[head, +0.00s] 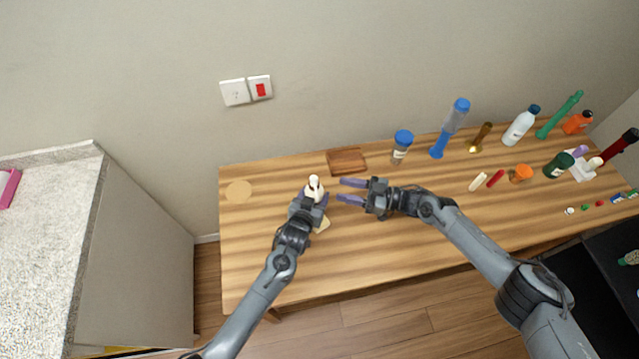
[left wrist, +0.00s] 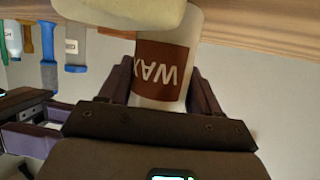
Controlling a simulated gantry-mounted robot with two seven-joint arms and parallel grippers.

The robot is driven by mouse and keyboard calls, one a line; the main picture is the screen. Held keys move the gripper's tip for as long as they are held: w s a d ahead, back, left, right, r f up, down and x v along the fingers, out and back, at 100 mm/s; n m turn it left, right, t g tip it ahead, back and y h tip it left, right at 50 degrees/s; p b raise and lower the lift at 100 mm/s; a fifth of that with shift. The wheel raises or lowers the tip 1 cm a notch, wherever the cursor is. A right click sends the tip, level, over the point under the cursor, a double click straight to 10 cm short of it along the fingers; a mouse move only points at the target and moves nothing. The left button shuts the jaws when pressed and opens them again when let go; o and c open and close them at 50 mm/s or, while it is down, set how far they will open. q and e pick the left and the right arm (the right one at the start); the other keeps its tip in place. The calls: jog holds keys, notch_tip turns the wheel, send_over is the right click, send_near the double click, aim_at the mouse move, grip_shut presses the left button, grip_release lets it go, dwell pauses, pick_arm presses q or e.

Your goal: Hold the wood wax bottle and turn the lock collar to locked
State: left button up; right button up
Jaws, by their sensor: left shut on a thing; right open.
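The wood wax bottle (head: 314,186) is pale with a whitish top and stands on the left part of the wooden table. In the left wrist view it shows a brown label reading WAX (left wrist: 161,68). My left gripper (head: 312,197) is shut on the bottle's body, with purple fingers on both sides. My right gripper (head: 352,191) is open and empty just right of the bottle, its fingers pointing at it and apart from it. The lock collar is too small to make out in the head view, so its setting cannot be told.
A blue-capped jar (head: 402,147) and several bottles stand along the back right. The table's front middle (head: 370,255) is clear.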

aim_at(319, 186)
jog(key=x, duration=0.8)
jog(key=shift+a, duration=0.1)
jog(key=c, duration=0.8)
jog(key=shift+s+a+f+m+t+h, duration=0.1)
jog(key=shift+m+t+h, duration=0.25)
jog(key=shift+m+t, duration=0.45)
jog(key=shift+s+a+m+t+h, duration=0.15)
jog(key=shift+m+t+h, duration=0.3)
jog(key=shift+t, duration=0.65)
jog(key=shift+d+m+t, duration=0.15)
jog(key=shift+m+t, duration=0.2)
jog(key=shift+t, duration=0.05)
jog(key=o, duration=0.8)
